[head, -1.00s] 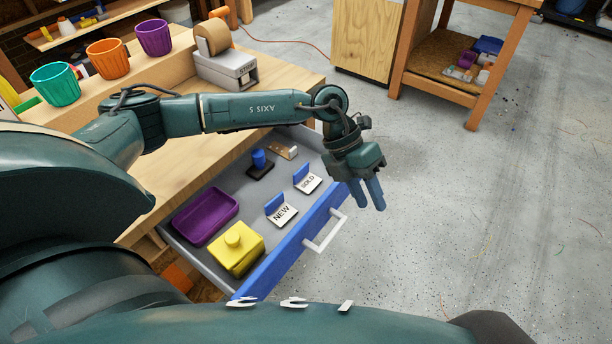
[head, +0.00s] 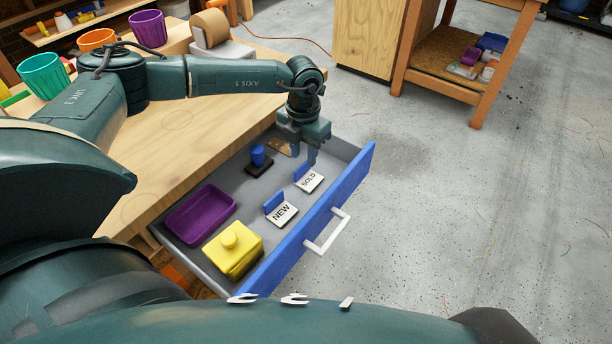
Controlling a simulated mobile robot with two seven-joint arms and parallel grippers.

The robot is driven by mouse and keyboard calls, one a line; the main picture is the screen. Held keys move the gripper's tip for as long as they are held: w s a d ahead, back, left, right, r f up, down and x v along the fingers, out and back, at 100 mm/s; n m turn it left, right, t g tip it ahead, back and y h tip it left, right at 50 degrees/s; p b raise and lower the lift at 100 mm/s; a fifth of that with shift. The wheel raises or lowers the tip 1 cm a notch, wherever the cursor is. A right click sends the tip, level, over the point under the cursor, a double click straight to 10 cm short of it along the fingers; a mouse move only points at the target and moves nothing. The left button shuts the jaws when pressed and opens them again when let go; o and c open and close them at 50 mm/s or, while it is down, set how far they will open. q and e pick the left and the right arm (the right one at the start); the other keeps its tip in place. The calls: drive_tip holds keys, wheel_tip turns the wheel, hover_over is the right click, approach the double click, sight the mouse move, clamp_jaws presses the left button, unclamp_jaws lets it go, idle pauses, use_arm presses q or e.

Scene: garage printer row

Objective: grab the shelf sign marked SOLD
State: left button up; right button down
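The SOLD sign (head: 310,181) stands in the far half of an open drawer (head: 317,213), a white sloped label with a blue back. A similar NEW sign (head: 282,213) stands nearer in the same drawer. My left gripper (head: 311,158) points down just above and behind the SOLD sign in the head view. Its fingertips look close to the sign's blue back; I cannot tell whether they touch it. The fingers overlap in the view, so their gap does not show clearly. My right gripper is not in view.
The drawer also holds a purple tray (head: 183,224), a yellow lidded box (head: 232,262), a blue stamp (head: 258,157) and a wooden-brown item (head: 280,147). The drawer's blue front with a white handle (head: 327,232) borders the signs. A tape dispenser (head: 212,38) and cups stand on the workbench.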

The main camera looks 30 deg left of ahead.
sight(302, 165)
use_arm(q)
drive_tip(key=f, duration=0.5)
drive_tip(key=shift+s+a, duration=0.15)
drive_tip(key=shift+s, duration=0.05)
drive_tip(key=shift+c, duration=0.4)
drive_tip(key=shift+r, duration=0.1)
clamp_jaws()
